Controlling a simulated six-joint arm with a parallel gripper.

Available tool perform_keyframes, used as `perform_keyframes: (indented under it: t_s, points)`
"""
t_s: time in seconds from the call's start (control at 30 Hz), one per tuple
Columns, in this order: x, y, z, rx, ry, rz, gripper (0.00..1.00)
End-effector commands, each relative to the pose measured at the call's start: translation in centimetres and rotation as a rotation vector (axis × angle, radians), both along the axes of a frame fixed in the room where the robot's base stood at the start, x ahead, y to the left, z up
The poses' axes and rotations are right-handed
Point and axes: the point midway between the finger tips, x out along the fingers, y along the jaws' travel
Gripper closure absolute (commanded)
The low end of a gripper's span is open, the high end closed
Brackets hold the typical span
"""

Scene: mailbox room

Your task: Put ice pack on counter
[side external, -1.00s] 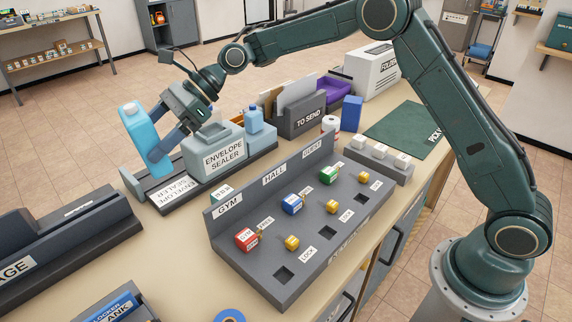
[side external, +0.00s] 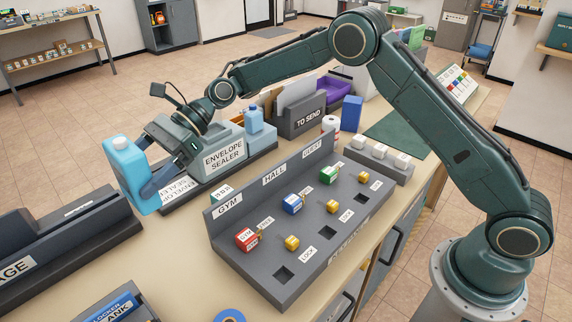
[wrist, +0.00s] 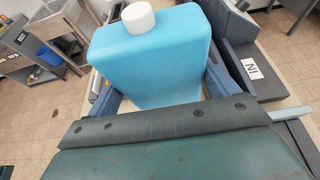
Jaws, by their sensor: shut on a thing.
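The ice pack (side external: 127,172) is a light blue flat bottle with a white cap, at the left of the side external view. My gripper (side external: 150,182) is shut on it. The ice pack is nearly upright, over or at the counter's far left edge, beside the envelope sealer. I cannot tell whether its base touches the counter (side external: 165,245). In the wrist view the ice pack (wrist: 155,60) stands between my two fingers, cap toward the top of the picture; its lower part is hidden behind my gripper's body.
The grey envelope sealer (side external: 222,152) stands just right of the ice pack. A dark tray (side external: 60,245) is at the left. A key board with GYM, HALL and GUEST labels (side external: 290,262) fills the middle. Bare counter lies between tray and key board.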

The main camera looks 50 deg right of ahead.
Motion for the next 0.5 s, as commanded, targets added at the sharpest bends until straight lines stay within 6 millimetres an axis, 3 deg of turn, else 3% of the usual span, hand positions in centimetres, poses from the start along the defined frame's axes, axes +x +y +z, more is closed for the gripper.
perform_keyframes:
  t_s: [0.5]
  points:
    - [0.0, 0.0, -9.5, 0.000, 0.001, 0.000, 0.52]
